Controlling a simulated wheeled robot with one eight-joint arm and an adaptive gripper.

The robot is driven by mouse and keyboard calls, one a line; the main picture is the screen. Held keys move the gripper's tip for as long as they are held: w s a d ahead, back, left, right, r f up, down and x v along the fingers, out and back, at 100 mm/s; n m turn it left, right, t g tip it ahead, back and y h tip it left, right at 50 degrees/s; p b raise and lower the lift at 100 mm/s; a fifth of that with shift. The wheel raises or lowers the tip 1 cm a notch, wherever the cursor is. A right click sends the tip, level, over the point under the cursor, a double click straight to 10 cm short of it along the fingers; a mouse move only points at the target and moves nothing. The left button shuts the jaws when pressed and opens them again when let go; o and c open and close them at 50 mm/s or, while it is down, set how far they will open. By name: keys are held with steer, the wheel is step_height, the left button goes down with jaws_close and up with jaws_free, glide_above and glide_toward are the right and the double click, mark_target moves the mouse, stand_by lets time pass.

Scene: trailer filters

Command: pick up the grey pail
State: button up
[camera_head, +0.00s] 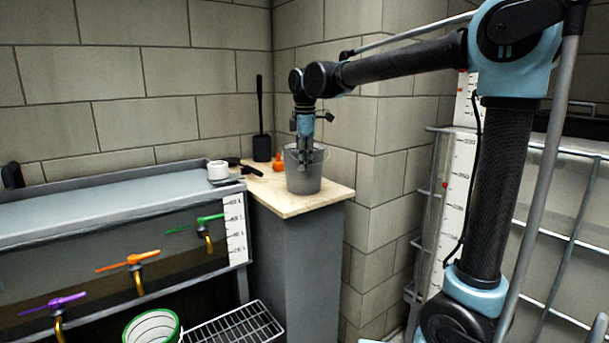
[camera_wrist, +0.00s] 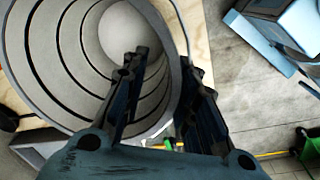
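The grey pail (camera_head: 303,178) stands upright on the light wooden top of a grey cabinet in the corner, with a thin wire handle at its rim. My gripper (camera_head: 305,150) points down at the pail, its fingers at rim height. In the wrist view, the ringed inside of the pail (camera_wrist: 68,50) fills the left part. My gripper (camera_wrist: 165,72) shows there with its two fingers apart: the left finger overlaps the pail's inside and the right one is beyond the rim. The rim runs between them; contact is not clear.
The wooden top (camera_head: 262,188) also holds an orange bottle (camera_head: 279,161) and a black brush-like tool (camera_head: 262,146) behind the pail. Block walls close the corner. A wire rack (camera_head: 235,325) is below.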

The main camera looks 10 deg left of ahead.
steer(key=shift+w+f, duration=0.1)
steer(key=shift+f, duration=1.25)
jaws_close()
steer(key=shift+r, duration=0.1)
